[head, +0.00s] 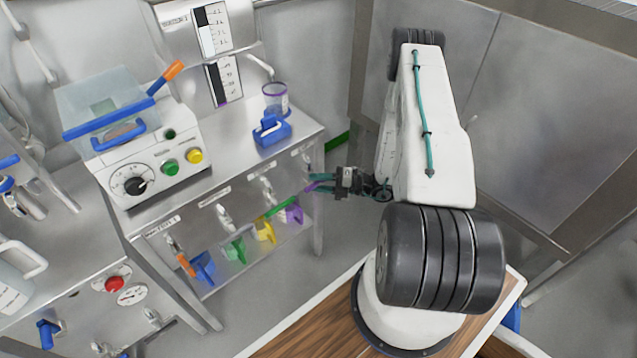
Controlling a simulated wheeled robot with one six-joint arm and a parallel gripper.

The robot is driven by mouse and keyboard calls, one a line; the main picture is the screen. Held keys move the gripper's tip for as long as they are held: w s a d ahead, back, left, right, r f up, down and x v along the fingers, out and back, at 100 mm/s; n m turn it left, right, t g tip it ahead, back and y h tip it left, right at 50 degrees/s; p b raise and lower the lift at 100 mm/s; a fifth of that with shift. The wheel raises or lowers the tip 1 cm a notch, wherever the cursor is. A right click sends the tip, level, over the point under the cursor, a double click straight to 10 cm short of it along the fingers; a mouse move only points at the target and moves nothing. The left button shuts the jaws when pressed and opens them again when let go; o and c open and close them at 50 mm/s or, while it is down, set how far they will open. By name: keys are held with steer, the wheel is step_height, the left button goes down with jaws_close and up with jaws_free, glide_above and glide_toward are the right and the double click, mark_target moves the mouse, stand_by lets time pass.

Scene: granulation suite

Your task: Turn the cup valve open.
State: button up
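A clear cup (275,99) with a purple rim stands at the bench's back right. My gripper (316,182) reaches left to the bench's right front end, near the rightmost valve (308,158). A purple lever-like piece (317,187) shows at its teal-edged fingertips. Whether the fingers hold it is too small to tell.
Blue (203,266), green (235,250), yellow (264,231) and purple (294,213) pieces sit below the valves. A blue block (271,131) is on the bench, right of a control box (150,165) with knob and buttons. Open floor lies in front.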

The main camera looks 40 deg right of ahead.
jaws_close()
steer(key=n+g+h, duration=0.1)
steer(key=n+h, duration=0.2)
steer(key=shift+g, duration=0.3)
steer(key=n+g+h, duration=0.1)
steer(key=n+h, duration=0.1)
steer(key=h, duration=0.1)
steer(key=n+h, duration=0.2)
steer(key=h, duration=0.1)
steer(key=shift+g+h, duration=0.3)
steer(key=n+h, duration=0.1)
steer(key=h, duration=0.2)
steer(key=shift+n, duration=0.4)
stand_by(0.3)
